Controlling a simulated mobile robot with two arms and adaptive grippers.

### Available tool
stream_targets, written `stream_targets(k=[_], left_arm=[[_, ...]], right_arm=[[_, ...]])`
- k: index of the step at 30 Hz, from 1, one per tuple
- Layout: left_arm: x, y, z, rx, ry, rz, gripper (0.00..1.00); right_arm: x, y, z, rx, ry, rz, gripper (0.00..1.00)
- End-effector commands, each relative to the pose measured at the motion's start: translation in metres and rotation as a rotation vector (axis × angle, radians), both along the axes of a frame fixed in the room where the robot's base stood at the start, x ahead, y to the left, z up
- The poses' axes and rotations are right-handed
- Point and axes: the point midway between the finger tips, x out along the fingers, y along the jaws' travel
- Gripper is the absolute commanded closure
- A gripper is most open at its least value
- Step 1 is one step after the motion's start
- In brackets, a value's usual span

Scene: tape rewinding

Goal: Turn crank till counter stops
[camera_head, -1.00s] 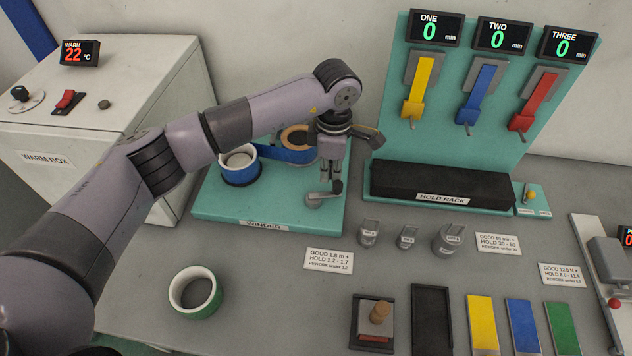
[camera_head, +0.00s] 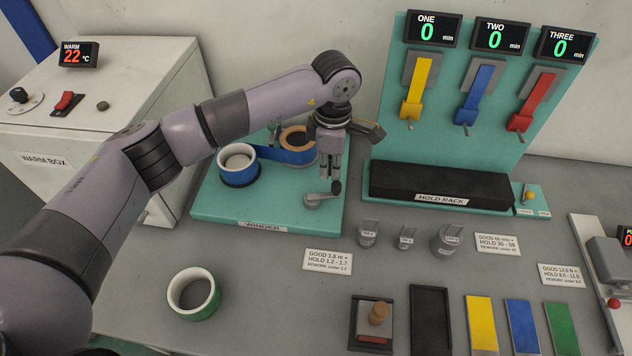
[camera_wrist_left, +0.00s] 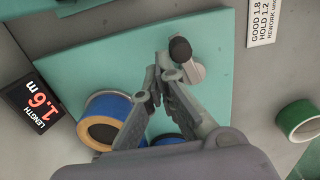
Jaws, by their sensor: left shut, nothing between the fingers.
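The teal winder board (camera_head: 225,205) carries a small grey crank (camera_head: 315,201) with a dark upright knob (camera_head: 336,187). A blue tape roll (camera_head: 239,172) sits at its left, and blue tape (camera_head: 285,155) runs to a second roll with a tan core (camera_head: 296,137). My left gripper (camera_head: 328,177) points down at the crank, shut and empty. In the left wrist view its fingertips (camera_wrist_left: 163,66) are beside the crank's knob (camera_wrist_left: 180,49); I cannot tell whether they touch. The length counter (camera_wrist_left: 38,106) reads 1.6 m there. My right gripper is not in view.
The hold rack (camera_head: 440,185) stands right of the winder. Small grey weights (camera_head: 408,238) and a label card (camera_head: 328,260) lie in front. A green-sided tape roll (camera_head: 194,294) lies at front left. The warm box (camera_head: 90,130) stands at left.

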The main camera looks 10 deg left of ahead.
Motion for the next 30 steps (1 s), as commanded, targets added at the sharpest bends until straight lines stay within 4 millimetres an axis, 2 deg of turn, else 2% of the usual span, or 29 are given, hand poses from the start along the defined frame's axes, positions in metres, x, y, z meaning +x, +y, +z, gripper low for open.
stream_targets(k=[30], left_arm=[[0.001,0.002,0.082,0.002,-0.003,0.004,1.00]], right_arm=[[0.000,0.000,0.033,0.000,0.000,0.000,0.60]])
